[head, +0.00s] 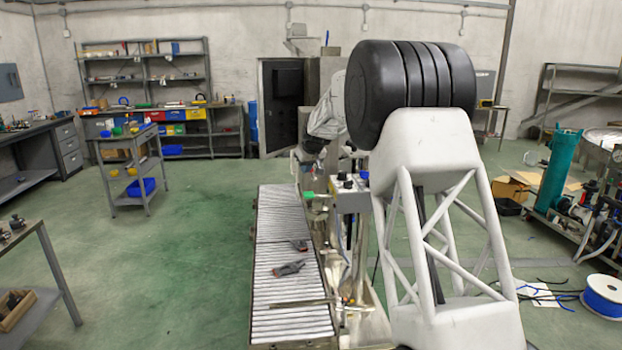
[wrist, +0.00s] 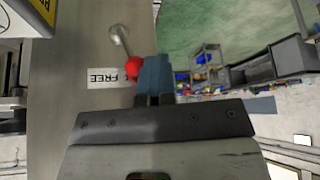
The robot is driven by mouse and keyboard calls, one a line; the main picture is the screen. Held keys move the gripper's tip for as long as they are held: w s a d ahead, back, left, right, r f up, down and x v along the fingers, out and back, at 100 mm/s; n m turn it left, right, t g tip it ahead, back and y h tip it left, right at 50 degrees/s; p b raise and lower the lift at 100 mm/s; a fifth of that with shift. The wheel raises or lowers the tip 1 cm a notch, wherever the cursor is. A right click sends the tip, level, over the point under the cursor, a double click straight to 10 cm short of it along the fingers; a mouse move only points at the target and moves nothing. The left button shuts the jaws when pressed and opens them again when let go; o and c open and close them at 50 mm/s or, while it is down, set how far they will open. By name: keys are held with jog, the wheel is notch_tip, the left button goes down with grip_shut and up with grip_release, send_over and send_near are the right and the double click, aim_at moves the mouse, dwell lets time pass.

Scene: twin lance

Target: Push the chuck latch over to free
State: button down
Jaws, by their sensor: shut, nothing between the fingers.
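In the wrist view the chuck latch is a metal lever with a round grey end (wrist: 118,34) and a red ball knob (wrist: 132,67). It sits on a grey-brown panel above a white label (wrist: 110,77) that shows upside down. The word FREE is legible on the label's left part; its right part is hidden behind the knob and my fingers. My gripper (wrist: 154,72) is shut and empty, its blue fingers just right of the red knob. I cannot tell whether they touch it. In the head view I cannot make out the latch or my gripper.
A roller conveyor (head: 280,235) with a grey tool (head: 288,268) on it runs beside my arm in the head view. A trolley (head: 130,165) stands at left, with open green floor between. In the wrist view a yellow sign (wrist: 43,10) is at the upper left.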

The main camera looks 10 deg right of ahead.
jog(key=shift+d, duration=0.6)
jog(key=shift+d+f, duration=0.1)
jog(key=shift+d, duration=1.3)
dwell(0.5)
jog(key=shift+a, duration=0.6)
dwell(0.3)
